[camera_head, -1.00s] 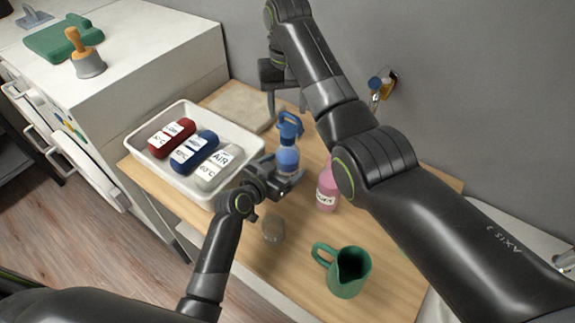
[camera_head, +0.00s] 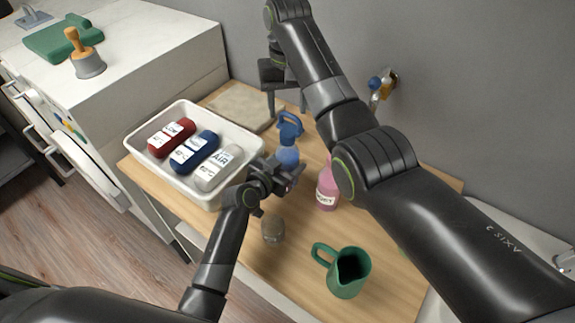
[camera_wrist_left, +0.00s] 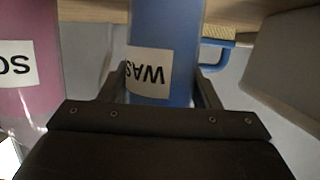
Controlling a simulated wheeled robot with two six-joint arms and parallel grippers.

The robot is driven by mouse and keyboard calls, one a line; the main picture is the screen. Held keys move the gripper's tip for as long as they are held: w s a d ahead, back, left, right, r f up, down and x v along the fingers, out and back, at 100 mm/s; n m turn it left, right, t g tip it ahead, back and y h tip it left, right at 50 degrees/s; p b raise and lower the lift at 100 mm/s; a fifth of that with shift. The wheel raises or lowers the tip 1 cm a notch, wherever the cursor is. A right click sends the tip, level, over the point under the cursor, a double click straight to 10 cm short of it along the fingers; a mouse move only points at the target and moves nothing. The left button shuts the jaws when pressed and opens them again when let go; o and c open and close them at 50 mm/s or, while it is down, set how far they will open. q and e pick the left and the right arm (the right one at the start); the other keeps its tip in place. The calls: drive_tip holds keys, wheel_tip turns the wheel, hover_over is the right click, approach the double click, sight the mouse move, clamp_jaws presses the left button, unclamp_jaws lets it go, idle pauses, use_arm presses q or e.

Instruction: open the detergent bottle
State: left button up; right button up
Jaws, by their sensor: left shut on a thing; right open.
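The detergent bottle (camera_head: 287,156) is blue with a blue looped top (camera_head: 290,126) and stands upright on the wooden worktop. In the left wrist view the bottle (camera_wrist_left: 166,35) has a white label reading "WAS", seen upside down. My left gripper (camera_wrist_left: 160,92) has a finger on each side of the bottle and is shut on its body; in the head view this gripper (camera_head: 285,178) hides the lower bottle. My right gripper (camera_head: 284,105) is open and empty, just behind and above the blue top, pointing down.
A white tray (camera_head: 143,165) with red, blue and grey labelled rolls stands left of the bottle. A pink bottle (camera_head: 327,191) is close on the right. A grey wall is behind.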

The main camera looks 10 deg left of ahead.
sight(288, 133)
use_arm(q)
clamp_jaws()
use_arm(e)
drive_tip(key=m, duration=1.3)
drive_tip(key=shift+f+m, duration=0.3)
drive_tip(key=shift+f, duration=3.7)
